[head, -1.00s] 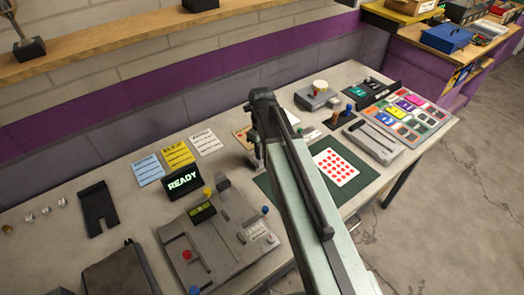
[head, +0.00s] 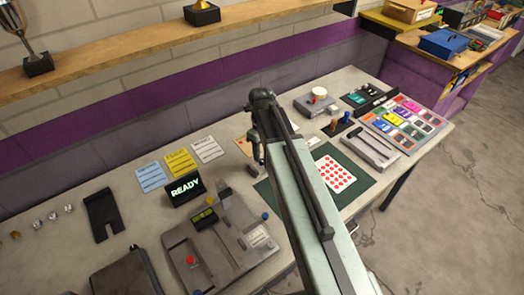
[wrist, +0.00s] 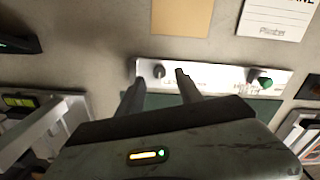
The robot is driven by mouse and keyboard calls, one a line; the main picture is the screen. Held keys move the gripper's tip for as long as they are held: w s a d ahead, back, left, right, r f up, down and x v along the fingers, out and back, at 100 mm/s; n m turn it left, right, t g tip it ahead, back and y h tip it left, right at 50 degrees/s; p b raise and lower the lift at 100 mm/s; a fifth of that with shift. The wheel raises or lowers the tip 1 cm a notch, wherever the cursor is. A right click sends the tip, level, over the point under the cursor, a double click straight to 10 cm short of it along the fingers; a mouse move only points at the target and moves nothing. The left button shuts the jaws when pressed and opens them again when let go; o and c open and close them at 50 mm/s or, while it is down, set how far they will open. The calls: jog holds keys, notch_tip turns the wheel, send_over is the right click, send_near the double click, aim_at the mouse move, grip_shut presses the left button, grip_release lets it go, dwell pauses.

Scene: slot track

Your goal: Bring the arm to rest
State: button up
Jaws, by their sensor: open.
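My gripper (wrist: 158,88) shows in the wrist view with its two fingers apart and nothing between them. It is above the table (head: 60,189), near a pale panel strip (wrist: 215,76) with a dark knob and a green button. In the head view my arm reaches from the lower right up to the middle of the table, and the gripper end is mostly hidden behind the arm's dark joint.
A grey slot device (head: 225,240) and a READY display (head: 184,189) stand left of my arm. A green mat (head: 357,184) with a red-dotted card (head: 334,173) lies to the right. A colourful card board (head: 407,120) is at the far right. A wooden shelf (head: 130,57) runs along the wall.

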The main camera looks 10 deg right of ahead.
notch_tip(320, 180, up, 4)
jog(key=shift+f+p, duration=0.1)
jog(key=shift+p, duration=1.1)
jog(key=shift+f, duration=0.1)
jog(key=shift+s, duration=0.25)
jog(key=s+n, duration=0.4)
jog(key=n, duration=1)
jog(key=s+n, duration=0.5)
jog(key=n, duration=0.9)
jog(key=shift+d, duration=0.15)
